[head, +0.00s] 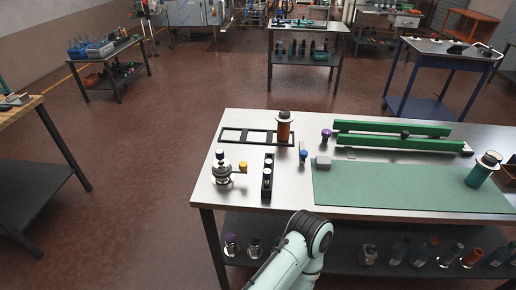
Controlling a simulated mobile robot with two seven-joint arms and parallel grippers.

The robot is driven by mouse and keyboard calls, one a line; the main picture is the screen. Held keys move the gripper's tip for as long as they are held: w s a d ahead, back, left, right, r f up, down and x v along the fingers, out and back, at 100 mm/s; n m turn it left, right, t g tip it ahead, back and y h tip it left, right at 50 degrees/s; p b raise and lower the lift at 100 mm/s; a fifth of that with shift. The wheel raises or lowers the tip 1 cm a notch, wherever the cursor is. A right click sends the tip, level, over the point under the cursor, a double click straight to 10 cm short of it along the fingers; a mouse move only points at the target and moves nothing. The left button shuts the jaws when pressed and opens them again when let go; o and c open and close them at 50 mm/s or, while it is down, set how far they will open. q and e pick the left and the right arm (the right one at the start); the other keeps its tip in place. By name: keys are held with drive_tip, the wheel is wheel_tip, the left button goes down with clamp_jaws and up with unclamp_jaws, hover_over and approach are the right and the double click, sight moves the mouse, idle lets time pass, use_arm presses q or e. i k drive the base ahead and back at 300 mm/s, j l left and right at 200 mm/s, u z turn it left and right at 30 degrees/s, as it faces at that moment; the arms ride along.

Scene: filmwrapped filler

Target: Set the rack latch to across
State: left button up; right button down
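No part is plainly marked as the rack latch. A black rack (267,188) holding several small pale-capped vials stands near the left front of the steel bench. To its right is a small upright grey fitting with a blue knob (304,154). Two long green rails (385,142) lie at the back right, with a dark knob (405,134) between them and a purple knob (326,134) at their left end. I cannot tell which of these is the latch or how it is set. One of my pale green arm links shows at the bottom centre; neither gripper can be made out.
A black three-opening frame (231,135) lies at the back left, with a dark-capped brown jar (284,130) at its right end. A metal vessel (221,171) stands front left. A green mat (410,189) covers the right, bearing a teal jar (479,175). Bottles fill the lower shelf.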

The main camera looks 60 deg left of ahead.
sight(303, 153)
drive_tip(key=u, duration=2.45)
